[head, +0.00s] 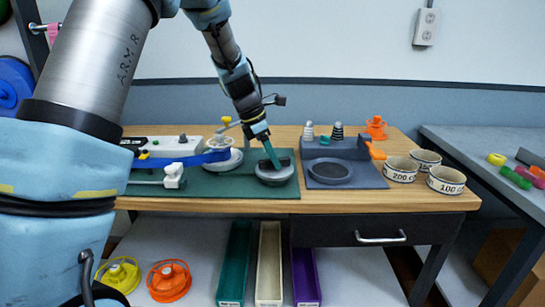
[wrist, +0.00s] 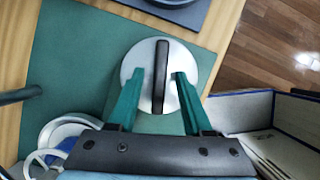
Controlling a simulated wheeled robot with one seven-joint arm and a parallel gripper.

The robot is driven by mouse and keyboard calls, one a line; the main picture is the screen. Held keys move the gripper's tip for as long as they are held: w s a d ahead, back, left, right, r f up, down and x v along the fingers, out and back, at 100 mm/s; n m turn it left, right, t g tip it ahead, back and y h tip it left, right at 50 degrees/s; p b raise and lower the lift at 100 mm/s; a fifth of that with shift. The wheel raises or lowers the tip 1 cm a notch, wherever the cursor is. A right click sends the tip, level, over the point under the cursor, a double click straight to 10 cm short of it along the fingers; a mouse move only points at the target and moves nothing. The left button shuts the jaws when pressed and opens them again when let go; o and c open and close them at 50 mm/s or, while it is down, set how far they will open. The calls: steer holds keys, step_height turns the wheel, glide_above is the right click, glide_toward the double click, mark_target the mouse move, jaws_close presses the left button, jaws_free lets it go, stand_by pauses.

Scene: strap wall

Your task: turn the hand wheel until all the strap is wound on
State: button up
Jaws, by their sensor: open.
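The hand wheel (head: 275,178) is a pale grey disc on the right part of a green board (head: 245,187). It also shows in the wrist view (wrist: 190,65), with a black bar (wrist: 161,70) across its top. My gripper (wrist: 157,78) is open, its teal fingers on either side of the bar, with a gap visible on each side. In the head view my gripper (head: 272,163) reaches down to the wheel. The blue strap (head: 190,159) runs from the left part of the board to a round pale reel (head: 222,157). How much strap is wound on is unclear.
A grey fixture (head: 343,174) with a round recess stands right of the board. Several labelled cups (head: 446,180) stand at the table's right end. Green, cream and purple bins (head: 270,265) stand below the front edge. Another table (head: 490,160) is at the right.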

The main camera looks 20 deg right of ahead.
steer(key=shift+c, duration=0.2)
jaws_close()
steer(key=shift+m, duration=0.3)
